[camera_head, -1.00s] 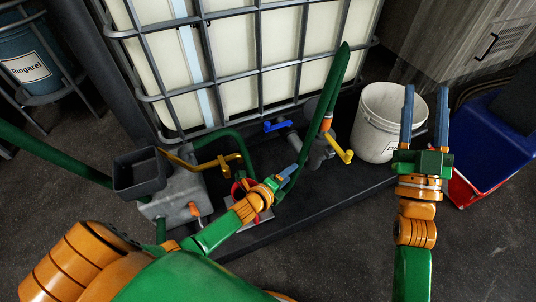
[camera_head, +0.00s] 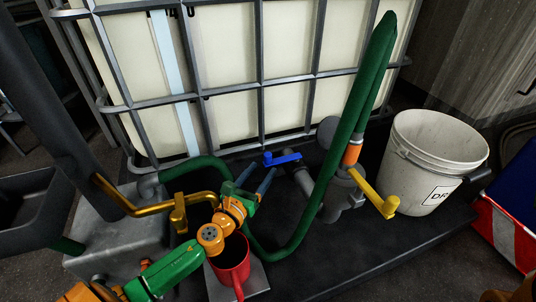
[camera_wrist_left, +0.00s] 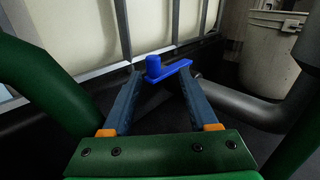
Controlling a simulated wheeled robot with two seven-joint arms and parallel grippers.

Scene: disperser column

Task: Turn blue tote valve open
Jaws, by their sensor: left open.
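The blue tote valve handle (camera_head: 282,159) sits on a grey pipe fitting at the foot of the caged white tote (camera_head: 290,45). My left gripper (camera_head: 248,178) is open and empty, just left of and in front of the handle in the head view. In the left wrist view the blue handle (camera_wrist_left: 168,73) with its upright round knob shows at the fingertips of my left gripper (camera_wrist_left: 160,85), around the gap between them. I cannot tell whether a finger touches it. My right gripper is out of view.
A yellow valve handle (camera_head: 378,195) and upright green hoses (camera_head: 352,115) stand right of the blue handle. A green hose loops beside my left gripper. A red jug (camera_head: 232,262) is below it, a brass pipe (camera_head: 150,207) left, a white bucket (camera_head: 437,150) right.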

